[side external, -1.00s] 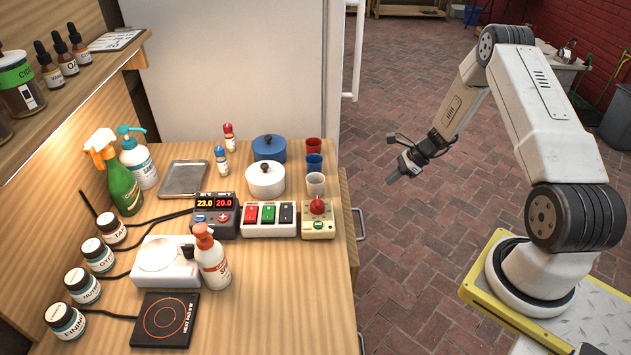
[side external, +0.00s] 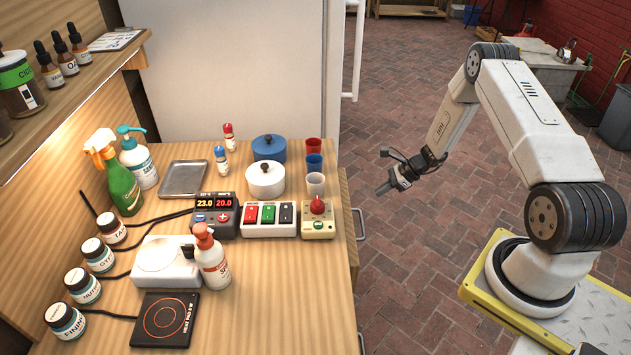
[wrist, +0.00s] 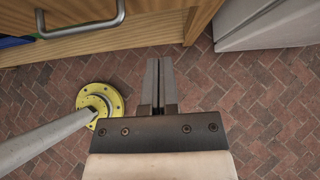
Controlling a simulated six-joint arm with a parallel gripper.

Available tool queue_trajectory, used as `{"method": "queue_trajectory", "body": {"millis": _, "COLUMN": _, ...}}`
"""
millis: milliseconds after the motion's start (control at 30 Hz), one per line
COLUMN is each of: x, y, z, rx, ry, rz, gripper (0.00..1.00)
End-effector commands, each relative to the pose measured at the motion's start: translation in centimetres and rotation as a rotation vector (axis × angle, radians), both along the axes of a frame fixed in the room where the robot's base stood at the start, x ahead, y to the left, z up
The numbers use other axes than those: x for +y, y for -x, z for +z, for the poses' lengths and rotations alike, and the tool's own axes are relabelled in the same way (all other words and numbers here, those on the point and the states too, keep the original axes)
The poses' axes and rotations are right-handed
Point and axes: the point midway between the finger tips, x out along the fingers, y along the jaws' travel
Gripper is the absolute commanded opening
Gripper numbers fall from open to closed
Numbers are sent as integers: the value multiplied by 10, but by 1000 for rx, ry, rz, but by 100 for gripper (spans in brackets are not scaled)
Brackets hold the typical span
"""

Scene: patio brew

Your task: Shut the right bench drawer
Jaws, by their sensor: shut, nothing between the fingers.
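The right bench drawer (side external: 347,205) shows as a narrow wooden strip past the bench's right edge, with a metal handle (side external: 360,225). It appears to stick out a little; how far is hard to tell. In the wrist view a wooden front with a metal handle (wrist: 85,27) spans the upper left. My gripper (side external: 382,190) is shut and empty, in the air to the right of the drawer, apart from it. In the wrist view my fingertips (wrist: 160,60) point toward the wood, right of the handle, with brick floor below.
The bench top (side external: 285,300) holds pots, cups, a spray bottle and a control box near its right edge. A white fridge-like cabinet (side external: 240,70) stands behind the bench. The brick floor (side external: 430,270) between bench and my base is clear.

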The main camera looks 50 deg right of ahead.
Motion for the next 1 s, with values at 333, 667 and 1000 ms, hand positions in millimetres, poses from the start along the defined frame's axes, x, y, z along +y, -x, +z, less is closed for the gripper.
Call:
{"method": "queue_trajectory", "body": {"millis": 333, "x": 28, "y": -27, "z": -39, "rx": 1, "ry": 0, "rz": 2, "gripper": 0}}
{"method": "queue_trajectory", "body": {"millis": 667, "x": 51, "y": -51, "z": -36, "rx": -1, "ry": 0, "rz": 1, "gripper": 0}}
{"method": "queue_trajectory", "body": {"millis": 1000, "x": 54, "y": -54, "z": -36, "rx": 0, "ry": 0, "rz": 0, "gripper": 0}}
